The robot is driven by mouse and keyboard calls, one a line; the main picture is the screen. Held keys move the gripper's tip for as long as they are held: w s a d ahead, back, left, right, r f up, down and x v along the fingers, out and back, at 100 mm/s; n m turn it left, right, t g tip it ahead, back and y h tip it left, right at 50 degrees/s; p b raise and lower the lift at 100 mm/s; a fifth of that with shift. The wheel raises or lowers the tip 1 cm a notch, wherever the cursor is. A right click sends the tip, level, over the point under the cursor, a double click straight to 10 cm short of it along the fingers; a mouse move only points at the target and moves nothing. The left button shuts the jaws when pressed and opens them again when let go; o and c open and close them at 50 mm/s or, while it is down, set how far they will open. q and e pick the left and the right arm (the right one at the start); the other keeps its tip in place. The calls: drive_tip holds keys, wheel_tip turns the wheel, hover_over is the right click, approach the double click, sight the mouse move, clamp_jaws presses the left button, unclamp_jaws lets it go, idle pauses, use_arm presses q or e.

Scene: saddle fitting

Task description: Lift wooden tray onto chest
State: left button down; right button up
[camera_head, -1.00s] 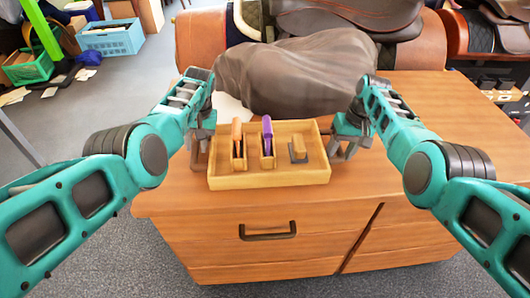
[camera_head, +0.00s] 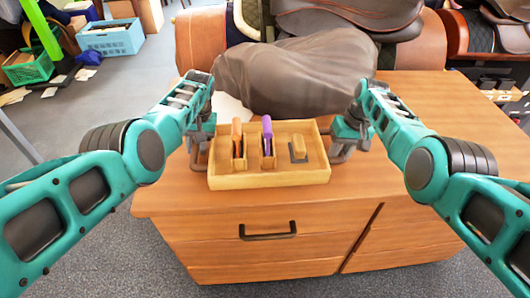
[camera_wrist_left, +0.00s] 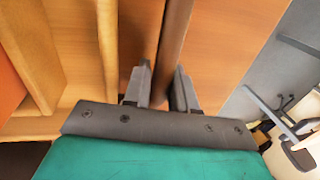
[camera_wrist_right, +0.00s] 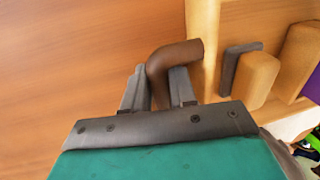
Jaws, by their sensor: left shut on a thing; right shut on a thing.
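The wooden tray (camera_head: 225,181) is on top of the wooden chest (camera_head: 430,120), near its front edge. It holds an orange-handled item (camera_head: 237,138), a purple-handled item (camera_head: 267,135) and a block-shaped brush (camera_head: 298,150). My left gripper (camera_head: 203,150) is at the tray's left end, shut on the brown left handle, which runs between the fingers in the left wrist view (camera_wrist_left: 170,60). My right gripper (camera_head: 345,148) is at the right end, shut on the curved brown right handle (camera_wrist_right: 172,60). Whether the tray's underside touches the chest top is hard to tell.
A large grey-brown covered bundle (camera_head: 300,75) lies on the chest just behind the tray. Leather saddles (camera_head: 350,15) stand behind it. The chest top is clear to the right. A drawer handle (camera_head: 268,232) is on the front. Blue (camera_head: 112,38) and green crates (camera_head: 32,68) are on the floor at left.

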use_arm(q)
drive_tip(key=shift+w+r, duration=0.1)
use_arm(e)
drive_tip(key=shift+r, duration=0.15)
clamp_jaws()
